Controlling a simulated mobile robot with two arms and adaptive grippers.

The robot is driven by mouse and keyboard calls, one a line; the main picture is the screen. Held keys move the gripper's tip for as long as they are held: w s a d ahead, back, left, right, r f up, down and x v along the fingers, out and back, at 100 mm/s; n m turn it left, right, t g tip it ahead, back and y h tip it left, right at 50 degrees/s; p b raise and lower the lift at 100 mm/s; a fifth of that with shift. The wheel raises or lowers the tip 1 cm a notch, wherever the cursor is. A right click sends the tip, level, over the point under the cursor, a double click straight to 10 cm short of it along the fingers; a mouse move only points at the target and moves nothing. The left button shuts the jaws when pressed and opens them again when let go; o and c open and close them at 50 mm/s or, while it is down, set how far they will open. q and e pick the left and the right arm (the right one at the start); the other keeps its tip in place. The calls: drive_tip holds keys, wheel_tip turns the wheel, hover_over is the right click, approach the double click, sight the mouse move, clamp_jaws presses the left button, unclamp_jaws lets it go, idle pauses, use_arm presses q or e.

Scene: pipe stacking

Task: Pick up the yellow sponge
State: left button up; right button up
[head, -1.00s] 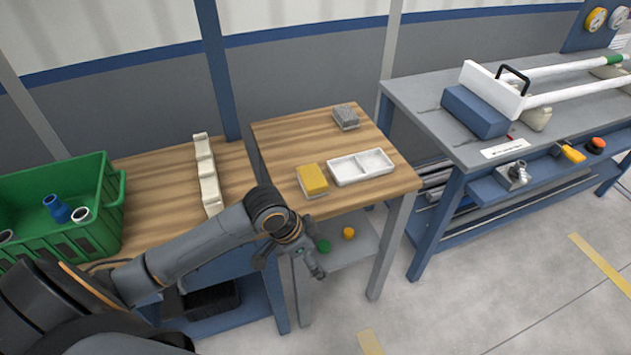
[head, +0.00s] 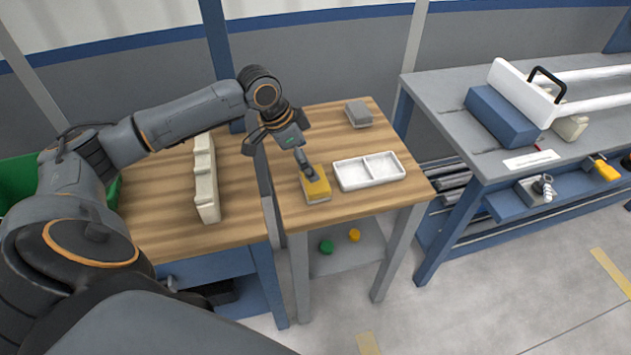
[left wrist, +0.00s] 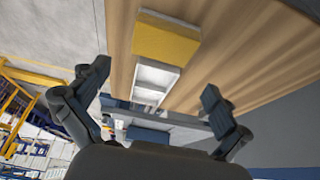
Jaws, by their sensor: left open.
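The yellow sponge (head: 316,187) lies on a pale base near the front left of the small wooden table (head: 345,219). It also shows in the left wrist view (left wrist: 165,40), beyond the fingers. My left gripper (head: 280,163) is over the table at the sponge's left, and one finger overlaps the sponge in the head view. In the left wrist view its two fingers (left wrist: 157,92) are spread wide with nothing between them touching. I cannot tell its exact height above the table. My right gripper is not in view.
A white two-part tray (head: 368,171) sits just right of the sponge, and a grey block (head: 358,114) lies behind. A cream rack (head: 205,180) stands on the left table beside a green bin (head: 20,185). A grey workbench (head: 440,91) is at right.

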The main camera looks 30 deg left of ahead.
sight(315, 184)
use_arm(q)
drive_tip(key=x, duration=0.3)
drive_tip(key=shift+w+f, duration=0.1)
drive_tip(key=shift+w, duration=0.05)
drive_tip(key=shift+p+x, duration=0.4)
drive_tip(key=shift+x, duration=2.3)
drive_tip(key=shift+a, duration=0.15)
drive_tip(key=c, duration=0.8)
